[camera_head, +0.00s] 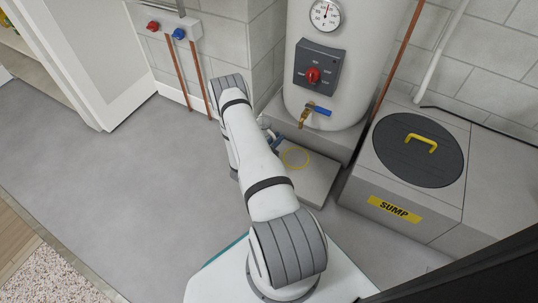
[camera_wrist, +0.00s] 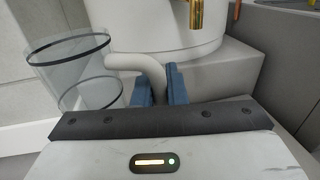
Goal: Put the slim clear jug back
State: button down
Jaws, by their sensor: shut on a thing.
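The slim clear jug (camera_wrist: 72,75) is see-through with dark bands around it. It fills the left of the wrist view, slightly tilted in the picture. Its pale curved handle (camera_wrist: 135,62) runs right to my gripper (camera_wrist: 158,85), whose blue fingers are shut on it. In the head view my gripper (camera_head: 275,141) is mostly hidden behind my arm, and only a small part of the jug (camera_head: 263,122) shows. A yellow ring (camera_head: 295,158) is marked on the low grey slab (camera_head: 316,185) under the tap, just right of my gripper.
A white tank (camera_head: 335,75) with a brass tap (camera_head: 306,116) and blue lever stands behind the slab. A sump box (camera_head: 400,222) with a dark round lid is to the right. Copper pipes (camera_head: 178,75) run down the wall at left. Floor at left is clear.

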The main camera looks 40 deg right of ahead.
notch_tip(320, 180, down, 8)
jog(key=b, duration=0.3)
jog(key=shift+r, duration=0.15)
jog(key=c, duration=1.9)
grip_release()
jog(key=shift+f, duration=0.2)
jog(key=o, duration=0.4)
jog(key=shift+o, duration=0.2)
jog(key=shift+r, duration=0.1)
